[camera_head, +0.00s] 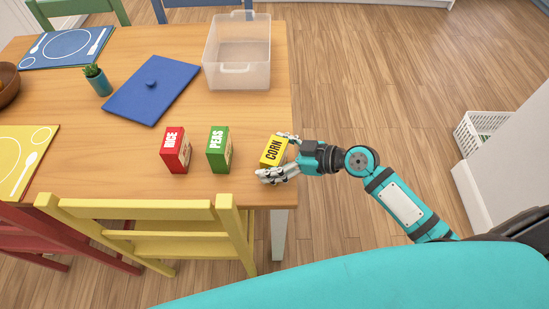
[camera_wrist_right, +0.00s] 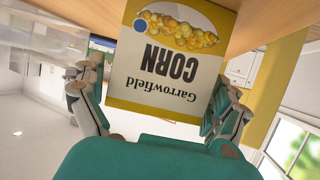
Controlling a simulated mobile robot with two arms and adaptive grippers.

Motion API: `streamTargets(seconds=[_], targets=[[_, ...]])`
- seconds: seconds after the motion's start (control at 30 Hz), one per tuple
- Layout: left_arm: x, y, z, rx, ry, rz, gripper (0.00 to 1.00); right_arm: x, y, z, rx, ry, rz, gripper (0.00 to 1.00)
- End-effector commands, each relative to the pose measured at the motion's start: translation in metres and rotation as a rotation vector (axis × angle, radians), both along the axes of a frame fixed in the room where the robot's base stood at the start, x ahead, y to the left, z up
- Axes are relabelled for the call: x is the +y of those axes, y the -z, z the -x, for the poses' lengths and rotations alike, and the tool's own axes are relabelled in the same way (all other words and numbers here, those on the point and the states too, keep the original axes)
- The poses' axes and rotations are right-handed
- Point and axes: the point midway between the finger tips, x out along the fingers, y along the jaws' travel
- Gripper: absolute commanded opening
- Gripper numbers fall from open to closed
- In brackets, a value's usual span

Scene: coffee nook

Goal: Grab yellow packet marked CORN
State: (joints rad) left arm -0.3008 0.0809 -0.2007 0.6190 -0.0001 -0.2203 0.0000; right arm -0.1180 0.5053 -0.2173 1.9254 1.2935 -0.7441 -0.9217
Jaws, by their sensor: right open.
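The yellow packet marked CORN (camera_head: 272,151) stands near the right edge of the wooden table. My right gripper (camera_head: 281,158) is open, with one finger on either side of the packet. In the right wrist view the CORN packet (camera_wrist_right: 172,60) appears upside down between the fingers of my right gripper (camera_wrist_right: 155,105). I cannot tell whether either finger touches it. My left gripper is not in view.
A red RICE box (camera_head: 175,150) and a green PEAS box (camera_head: 218,150) stand left of the corn. A clear bin (camera_head: 237,68) and blue lid (camera_head: 150,92) lie farther back. A yellow chair (camera_head: 150,225) stands at the table's front edge.

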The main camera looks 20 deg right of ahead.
Motion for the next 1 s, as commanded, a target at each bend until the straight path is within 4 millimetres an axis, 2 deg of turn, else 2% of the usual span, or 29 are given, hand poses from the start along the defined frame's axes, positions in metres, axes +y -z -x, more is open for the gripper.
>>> streamTargets(seconds=[0.07, 0.43, 0.83, 1.0], targets=[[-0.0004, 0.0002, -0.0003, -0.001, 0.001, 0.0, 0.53, -0.0001, 0.0001, 0.0002, 0.0, 0.0, 0.0, 0.97], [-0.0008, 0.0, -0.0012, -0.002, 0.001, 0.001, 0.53, -0.0003, -0.0001, 0.0004, 0.001, 0.0, -0.001, 0.49], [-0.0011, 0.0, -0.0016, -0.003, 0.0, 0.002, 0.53, -0.0003, -0.0012, 0.0002, 0.0, 0.0, -0.002, 0.47], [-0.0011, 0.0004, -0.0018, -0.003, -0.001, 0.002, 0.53, -0.0003, -0.0084, 0.0, -0.003, -0.001, -0.001, 0.47]])
